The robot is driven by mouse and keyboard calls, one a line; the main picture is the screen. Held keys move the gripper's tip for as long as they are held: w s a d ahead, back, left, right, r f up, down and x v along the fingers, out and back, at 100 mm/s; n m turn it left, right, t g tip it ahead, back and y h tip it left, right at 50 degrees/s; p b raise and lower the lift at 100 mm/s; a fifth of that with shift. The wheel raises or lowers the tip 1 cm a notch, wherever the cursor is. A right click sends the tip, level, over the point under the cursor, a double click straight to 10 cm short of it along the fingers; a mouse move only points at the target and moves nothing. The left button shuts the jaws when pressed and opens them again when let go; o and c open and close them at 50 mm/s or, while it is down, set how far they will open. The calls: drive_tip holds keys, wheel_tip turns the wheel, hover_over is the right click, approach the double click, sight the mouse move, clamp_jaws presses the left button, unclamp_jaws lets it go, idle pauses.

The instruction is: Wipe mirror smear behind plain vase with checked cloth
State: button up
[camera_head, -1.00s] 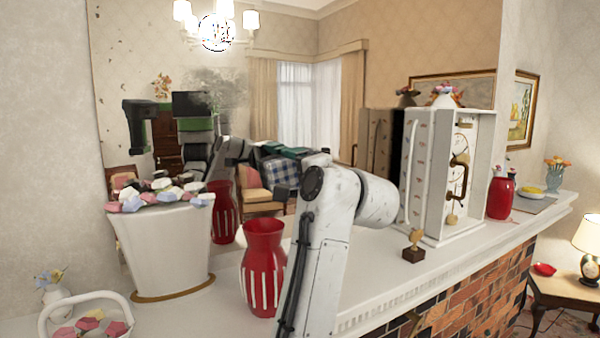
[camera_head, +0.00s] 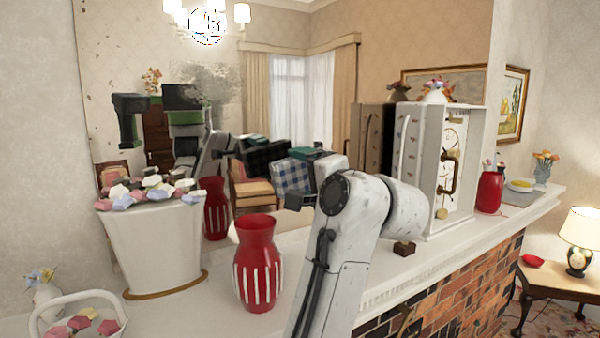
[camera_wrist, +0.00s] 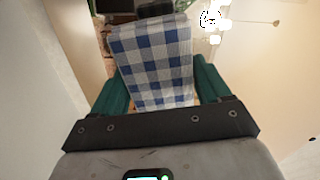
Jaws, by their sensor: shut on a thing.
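A blue-and-white checked cloth (camera_head: 291,178) is held by my gripper (camera_head: 308,166), in front of the mirror (camera_head: 290,45). In the wrist view the cloth (camera_wrist: 152,62) lies between the green fingers of my gripper (camera_wrist: 158,84), which is shut on it. A grey, cloudy smear (camera_head: 211,86) shows on the mirror's upper left, higher than the cloth and left of it. A red vase with white stripes (camera_head: 257,268) stands on the mantel below, left of my arm. A red vase without visible stripes (camera_head: 490,192) stands at the right end.
A white planter of coloured stones (camera_head: 155,245) and a white basket (camera_head: 75,312) stand at left. The mirror reflects my arm and the cloth.

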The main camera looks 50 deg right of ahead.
drive_tip(key=shift+v, duration=1.45)
